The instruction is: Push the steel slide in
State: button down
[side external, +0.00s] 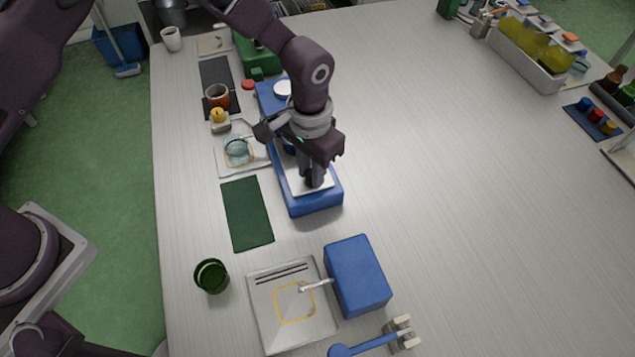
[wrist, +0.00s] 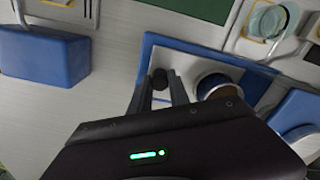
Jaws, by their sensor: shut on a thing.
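The steel slide (side external: 296,176) is a pale grey plate lying in a long blue base (side external: 316,204) in the middle of the bench. My gripper (side external: 313,182) is over the near part of the slide, pointing down. In the wrist view my gripper (wrist: 160,84) is shut on a small dark knob (wrist: 160,75) that stands on the slide (wrist: 188,62). The blue base (wrist: 149,43) frames the plate there. A round dark-and-blue part with a brown top (wrist: 218,84) sits beside my fingers. My arm hides the far part of the slide in the side view.
A dark green mat (side external: 246,213) lies left of the base. A steel plate with a drain (side external: 264,325), a blue block (side external: 357,275) and a green cup (side external: 211,275) stand nearer. A magnifier (side external: 237,150) lies left.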

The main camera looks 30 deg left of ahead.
jog(key=w+a, duration=0.2)
jog(key=shift+w+a, duration=0.3)
jog(key=shift+w, duration=0.05)
jog(key=c, duration=1.2)
grip_release()
jog(key=shift+c, duration=0.2)
jog(key=shift+s, duration=0.1)
notch_tip(320, 180, up, 7)
jog(key=shift+r, duration=0.1)
